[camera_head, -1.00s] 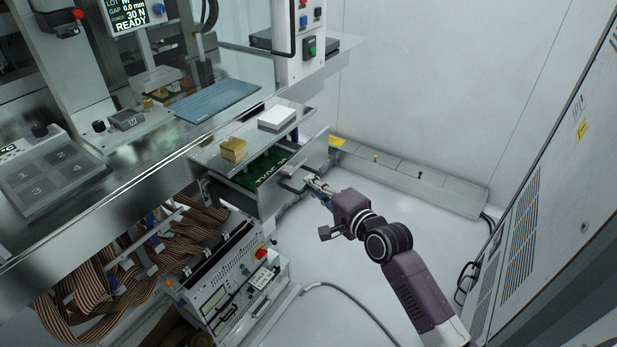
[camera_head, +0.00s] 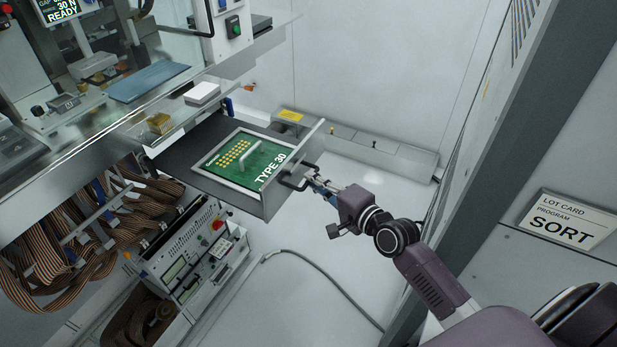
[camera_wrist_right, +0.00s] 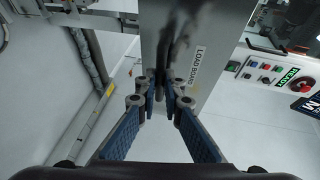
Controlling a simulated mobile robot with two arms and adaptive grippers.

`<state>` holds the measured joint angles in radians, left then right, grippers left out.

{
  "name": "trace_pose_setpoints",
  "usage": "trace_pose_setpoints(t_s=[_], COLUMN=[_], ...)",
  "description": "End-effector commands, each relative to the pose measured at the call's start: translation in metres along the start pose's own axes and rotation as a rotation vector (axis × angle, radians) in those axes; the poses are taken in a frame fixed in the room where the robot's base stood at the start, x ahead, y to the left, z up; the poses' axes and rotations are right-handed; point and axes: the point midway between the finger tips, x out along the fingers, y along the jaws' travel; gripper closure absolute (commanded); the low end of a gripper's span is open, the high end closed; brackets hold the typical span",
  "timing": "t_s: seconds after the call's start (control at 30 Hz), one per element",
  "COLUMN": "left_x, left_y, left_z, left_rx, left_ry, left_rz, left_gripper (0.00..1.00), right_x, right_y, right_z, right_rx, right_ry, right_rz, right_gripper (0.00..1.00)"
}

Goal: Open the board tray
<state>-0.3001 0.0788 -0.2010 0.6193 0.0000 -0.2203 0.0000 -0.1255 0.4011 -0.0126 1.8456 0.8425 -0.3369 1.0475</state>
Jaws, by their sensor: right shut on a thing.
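The board tray (camera_head: 284,208) is a drawer pulled out from under the machine's shelf. A green board marked TYPE 30 (camera_head: 245,158) lies inside it, with gold contacts and a metal handle on top. My right gripper (camera_head: 311,178) is at the dark handle (camera_head: 292,184) on the tray's front panel. In the right wrist view the gripper (camera_wrist_right: 162,92) is shut on the dark bar handle, in front of the panel labelled LOAD BOARD (camera_wrist_right: 197,66). My left gripper is not in view.
A test unit (camera_head: 190,255) and bundled ribbon cables (camera_head: 70,235) stand below the shelf. A grey hose (camera_head: 325,285) lies on the floor. A low ledge (camera_head: 350,140) runs along the wall. A LOT CARD sign (camera_head: 567,220) is at right. The floor past the tray is clear.

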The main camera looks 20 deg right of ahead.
Motion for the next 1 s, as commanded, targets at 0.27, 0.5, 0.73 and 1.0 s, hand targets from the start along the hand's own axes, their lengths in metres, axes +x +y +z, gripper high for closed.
trace_pose_setpoints(t_s=[0.27,0.5,0.73,1.0], left_x=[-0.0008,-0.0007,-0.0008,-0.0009], left_y=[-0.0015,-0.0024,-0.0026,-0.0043], left_z=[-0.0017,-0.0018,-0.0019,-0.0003], left_rx=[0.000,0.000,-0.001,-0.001], left_ry=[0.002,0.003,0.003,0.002], left_rz=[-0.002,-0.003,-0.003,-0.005], left_gripper=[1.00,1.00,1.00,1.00], right_x=[-0.0055,-0.0055,-0.0054,-0.0057], right_y=[0.0027,0.0027,0.0022,0.0014], right_z=[-0.0019,-0.0019,-0.0019,-0.0022], right_rx=[0.001,0.001,0.000,0.000], right_ry=[-0.001,-0.001,-0.001,0.000], right_rz=[0.003,0.003,0.002,0.000], right_gripper=[1.00,1.00,0.75,0.74])
